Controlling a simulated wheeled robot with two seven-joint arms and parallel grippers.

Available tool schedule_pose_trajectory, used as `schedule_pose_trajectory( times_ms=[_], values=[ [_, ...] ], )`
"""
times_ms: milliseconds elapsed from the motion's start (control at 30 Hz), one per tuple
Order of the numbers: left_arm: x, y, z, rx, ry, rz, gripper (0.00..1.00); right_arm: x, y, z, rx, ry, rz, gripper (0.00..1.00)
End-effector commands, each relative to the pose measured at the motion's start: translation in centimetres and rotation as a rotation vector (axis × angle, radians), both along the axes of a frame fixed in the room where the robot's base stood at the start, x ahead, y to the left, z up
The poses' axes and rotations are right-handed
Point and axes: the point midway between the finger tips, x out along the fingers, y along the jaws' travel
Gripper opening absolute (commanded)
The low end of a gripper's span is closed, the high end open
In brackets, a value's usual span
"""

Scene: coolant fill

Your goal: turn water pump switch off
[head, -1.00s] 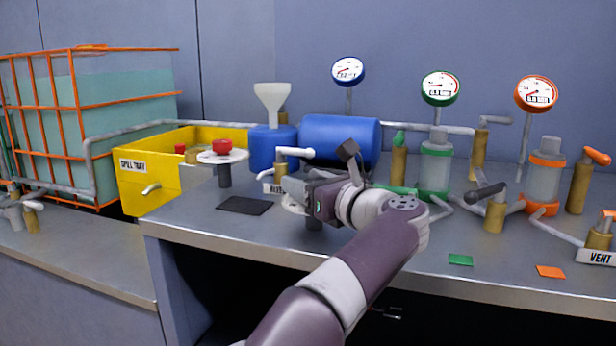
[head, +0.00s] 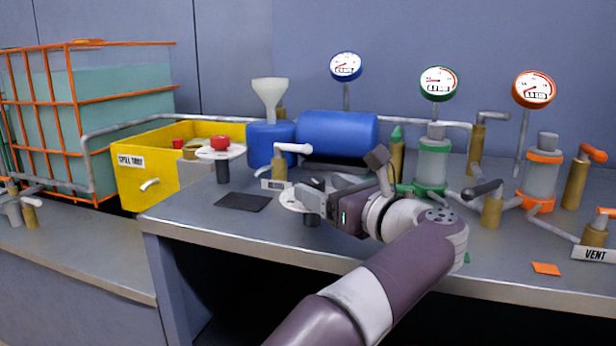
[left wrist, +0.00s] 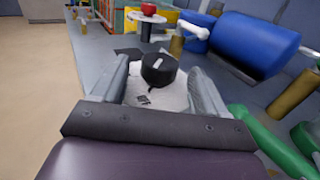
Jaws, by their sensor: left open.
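The switch is a black knob (left wrist: 158,70) with a pale pointer line, on a round white plate (left wrist: 150,98) in the left wrist view. In the head view the plate (head: 289,201) shows at the bench front, and the knob is largely hidden by my left gripper (head: 322,190). The left gripper is open, with one finger on each side of the knob in the left wrist view (left wrist: 160,72). I cannot tell whether the fingers touch it. The label on the plate is unreadable. My right gripper is in neither view.
A red button on a round stand (head: 220,143) and a dark mat (head: 244,202) lie left of the gripper. A white-handled valve (head: 280,165) and blue tank (head: 338,137) stand behind. Pipes and a green-ringed filter (head: 432,165) stand right. The yellow spill tray (head: 145,190) is far left.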

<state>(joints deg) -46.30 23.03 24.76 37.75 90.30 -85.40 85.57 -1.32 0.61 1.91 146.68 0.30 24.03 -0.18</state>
Motion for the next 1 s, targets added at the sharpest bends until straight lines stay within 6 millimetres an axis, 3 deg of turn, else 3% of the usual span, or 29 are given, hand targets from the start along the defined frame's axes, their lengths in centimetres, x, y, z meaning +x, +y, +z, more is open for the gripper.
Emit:
schedule_pose_trajectory(
  times_ms=[100,300,667,1000],
  values=[
    [-2.4,-2.1,0.4,0.001,0.001,-0.004,0.74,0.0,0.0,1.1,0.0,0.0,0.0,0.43],
    [-4.9,-4.0,0.2,-0.001,-0.001,-0.001,0.74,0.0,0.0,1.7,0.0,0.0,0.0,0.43],
    [-5.3,-4.3,0.1,-0.001,-0.001,0.001,0.74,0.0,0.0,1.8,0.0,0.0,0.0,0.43],
    [-5.3,-4.3,7.0,0.0,0.0,0.001,0.74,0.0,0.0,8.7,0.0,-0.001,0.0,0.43]
  ],
)
